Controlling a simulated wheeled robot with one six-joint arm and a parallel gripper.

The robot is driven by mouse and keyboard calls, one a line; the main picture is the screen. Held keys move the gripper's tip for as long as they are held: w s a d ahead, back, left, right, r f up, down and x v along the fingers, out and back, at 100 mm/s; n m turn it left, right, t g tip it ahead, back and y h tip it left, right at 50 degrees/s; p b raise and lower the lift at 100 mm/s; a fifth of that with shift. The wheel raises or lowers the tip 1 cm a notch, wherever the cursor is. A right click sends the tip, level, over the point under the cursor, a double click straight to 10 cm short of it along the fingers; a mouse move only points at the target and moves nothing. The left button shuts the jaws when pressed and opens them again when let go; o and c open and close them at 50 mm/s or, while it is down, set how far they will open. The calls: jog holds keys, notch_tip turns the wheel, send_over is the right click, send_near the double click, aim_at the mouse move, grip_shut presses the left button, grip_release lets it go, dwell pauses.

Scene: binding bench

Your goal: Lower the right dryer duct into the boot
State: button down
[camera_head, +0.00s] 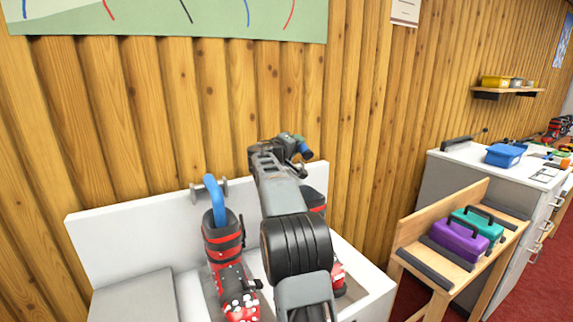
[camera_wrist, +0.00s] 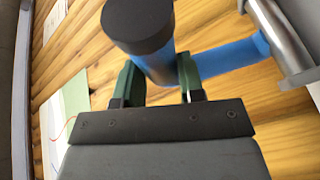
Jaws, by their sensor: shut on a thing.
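My gripper (camera_head: 292,147) is raised above the right boot, in front of the wood wall. In the wrist view its green fingers (camera_wrist: 160,78) are shut on the blue right dryer duct (camera_wrist: 158,66). The duct has a dark round end, and a blue arm runs from it to a metal pivot (camera_wrist: 284,38). In the head view a bit of the duct (camera_head: 305,149) shows beside the fingers. The right boot (camera_head: 338,274), red and black, stands on the white dryer, mostly hidden behind my arm. The duct's end is above the boot, apart from it.
The left boot (camera_head: 224,250) stands beside, with the blue left duct (camera_head: 214,198) curving down into its top. The white dryer backboard (camera_head: 120,236) rises behind. To the right, a wooden bench holds purple (camera_head: 459,239) and teal toolboxes, close to a white cabinet (camera_head: 450,168).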

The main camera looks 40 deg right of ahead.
jog(key=s+f+m+b, duration=0.1)
jog(key=b, duration=0.3)
jog(key=s+f+m+h+b, duration=0.1)
jog(key=b, duration=0.3)
jog(key=s+f+m+b, duration=0.1)
jog(key=b, duration=0.3)
jog(key=shift+s+a+f+m+h+b, duration=0.1)
jog(key=shift+s+a+m+h+b, duration=0.15)
jog(key=shift+m+h+b, duration=0.15)
jog(key=c, duration=0.7)
grip_release()
jog(key=shift+c, duration=0.2)
jog(key=shift+a, duration=0.1)
jog(key=b+v, duration=0.2)
jog(key=v, duration=1.1)
jog(key=shift+a+b, duration=0.35)
jog(key=shift+b, duration=0.05)
jog(key=shift+s, duration=0.15)
